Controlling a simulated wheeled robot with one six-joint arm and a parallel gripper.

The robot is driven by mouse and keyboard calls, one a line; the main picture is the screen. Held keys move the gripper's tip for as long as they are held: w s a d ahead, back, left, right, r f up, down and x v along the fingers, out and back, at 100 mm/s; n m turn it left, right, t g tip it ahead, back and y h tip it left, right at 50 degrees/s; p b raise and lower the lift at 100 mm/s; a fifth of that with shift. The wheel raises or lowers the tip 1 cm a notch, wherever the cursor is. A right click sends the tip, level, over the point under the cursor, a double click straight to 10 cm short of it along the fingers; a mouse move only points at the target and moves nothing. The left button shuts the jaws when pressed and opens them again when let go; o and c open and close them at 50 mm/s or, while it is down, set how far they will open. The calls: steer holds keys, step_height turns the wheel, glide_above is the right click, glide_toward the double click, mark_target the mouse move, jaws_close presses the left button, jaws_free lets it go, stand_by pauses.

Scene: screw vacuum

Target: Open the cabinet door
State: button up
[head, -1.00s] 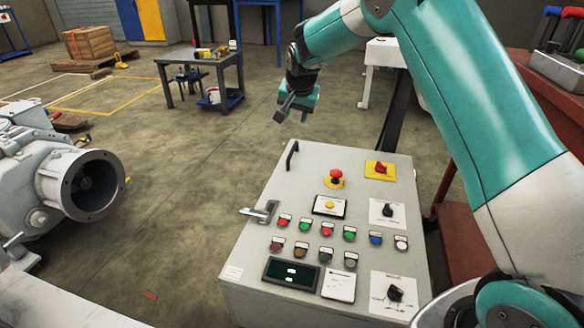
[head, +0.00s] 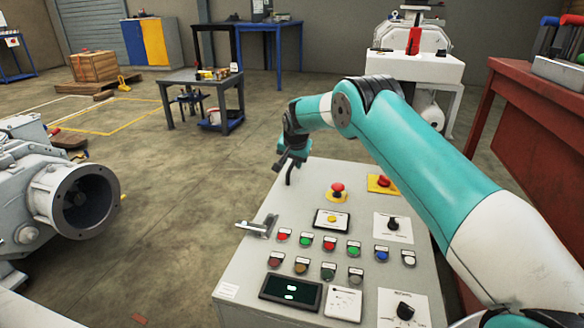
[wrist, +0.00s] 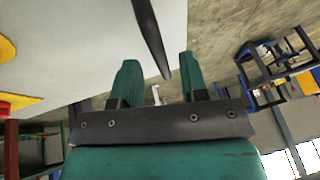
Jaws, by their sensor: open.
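The cabinet is a light grey control box with a sloped panel (head: 285,210), and it also fills the upper left of the wrist view (wrist: 75,45). A black bar handle (head: 290,171) stands at the panel's far left corner. A silver lever latch (head: 258,228) sits on the left edge. My gripper (head: 290,157) is at the black handle, open and empty. In the wrist view my green fingers (wrist: 157,72) point toward the black handle (wrist: 150,36), whose near end shows between them. I cannot tell if they touch.
The panel carries a red stop button (head: 337,190), knobs and several coloured buttons. A grey machine with a round flange (head: 82,200) stands at the left. A red bench (head: 520,150) stands at the right.

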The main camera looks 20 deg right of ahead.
steer(key=shift+w+d+f, duration=0.1)
steer(key=shift+w+f, duration=0.15)
steer(key=shift+f, duration=0.3)
jaws_close()
